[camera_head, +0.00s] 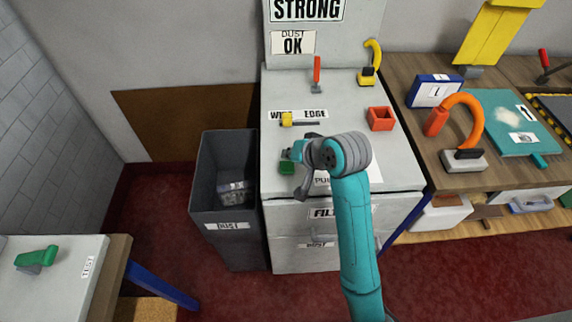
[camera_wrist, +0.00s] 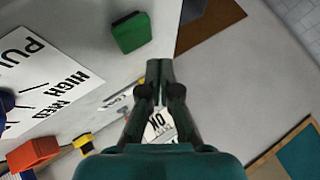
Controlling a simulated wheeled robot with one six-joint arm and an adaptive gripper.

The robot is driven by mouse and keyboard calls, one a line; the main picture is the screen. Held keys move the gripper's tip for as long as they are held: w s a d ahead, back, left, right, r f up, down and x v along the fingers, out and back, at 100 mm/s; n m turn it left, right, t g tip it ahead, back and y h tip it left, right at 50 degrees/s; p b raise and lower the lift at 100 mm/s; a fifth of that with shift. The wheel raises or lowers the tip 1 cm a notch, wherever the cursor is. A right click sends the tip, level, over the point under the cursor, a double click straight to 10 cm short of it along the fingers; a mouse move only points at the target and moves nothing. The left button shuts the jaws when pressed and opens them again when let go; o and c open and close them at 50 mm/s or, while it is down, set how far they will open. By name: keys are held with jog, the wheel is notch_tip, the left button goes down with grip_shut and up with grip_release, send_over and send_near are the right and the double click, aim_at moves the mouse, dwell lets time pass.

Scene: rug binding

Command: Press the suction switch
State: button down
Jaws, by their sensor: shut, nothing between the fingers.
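A green block-like button (camera_head: 287,168) sits on the white machine top (camera_head: 340,90), near its left front edge. In the wrist view the green button (camera_wrist: 131,32) is just left of and above my fingertips, apart from them in the picture. No label names the suction switch, so I cannot tell for sure that this is it. My gripper (camera_head: 294,153) is shut and empty, near the green button in the head view. In the wrist view my gripper (camera_wrist: 159,68) has its fingertips together. A blue knob (camera_wrist: 6,101) beside a "HIGH MED" label shows at the left; my arm hides it in the head view.
A grey dust bin (camera_head: 225,180) stands left of the machine. A wooden bench (camera_head: 410,125) with tools is to the right.

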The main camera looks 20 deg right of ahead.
aim_at(289, 167)
jog(key=shift+r, duration=2.45)
